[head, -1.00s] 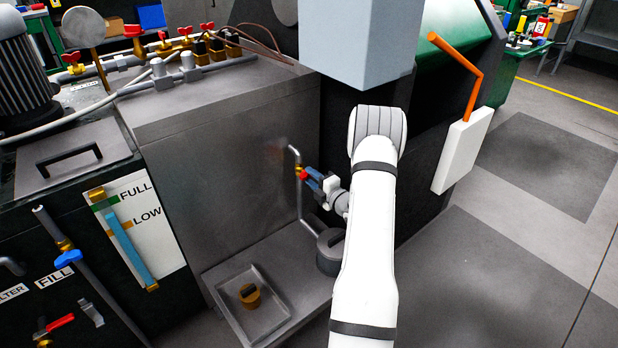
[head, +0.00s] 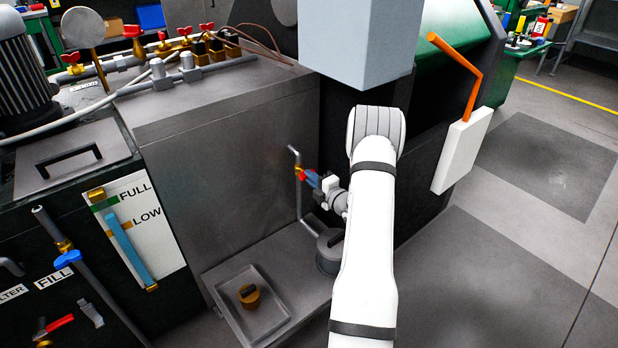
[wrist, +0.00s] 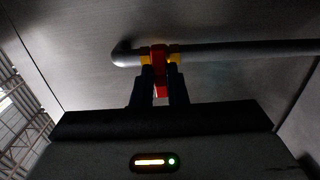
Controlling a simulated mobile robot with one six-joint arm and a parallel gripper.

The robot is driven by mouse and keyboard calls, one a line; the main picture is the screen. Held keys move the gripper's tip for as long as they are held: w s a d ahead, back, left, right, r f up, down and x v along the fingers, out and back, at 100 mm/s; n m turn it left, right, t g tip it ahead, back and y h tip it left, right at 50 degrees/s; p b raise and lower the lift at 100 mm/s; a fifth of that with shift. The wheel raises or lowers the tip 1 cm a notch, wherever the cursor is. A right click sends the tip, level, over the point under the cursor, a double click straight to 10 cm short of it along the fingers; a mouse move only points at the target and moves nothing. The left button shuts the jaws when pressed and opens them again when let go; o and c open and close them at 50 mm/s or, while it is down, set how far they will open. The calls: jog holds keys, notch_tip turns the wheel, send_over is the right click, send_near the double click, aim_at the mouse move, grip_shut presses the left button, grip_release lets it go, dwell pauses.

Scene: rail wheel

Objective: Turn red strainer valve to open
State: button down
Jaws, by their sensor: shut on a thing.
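A red valve handle (wrist: 160,60) sits on a brass-coloured valve body on a grey pipe (wrist: 240,51) in the wrist view. The two dark blue fingers of my gripper (wrist: 160,85) are on either side of the handle and shut on it. In the head view, the red valve handle (head: 299,170) is small, on the vertical pipe at the tank's side. My gripper (head: 311,178) reaches it from the right. The fingers cover part of the handle, and its exact angle is hard to read from the head view. A round grey canister (head: 328,262) stands at the pipe's foot.
The grey tank (head: 220,150) rises left of the valve. Below is a tray (head: 284,318) with a brass cap (head: 249,295). Another red-handled valve (head: 55,325) is at lower left. A white box with an orange lever (head: 478,80) stands right of my arm.

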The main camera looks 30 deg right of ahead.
jog(key=shift+n+b, duration=1.2)
jog(key=shift+n, duration=1.1)
jog(key=shift+f, duration=0.1)
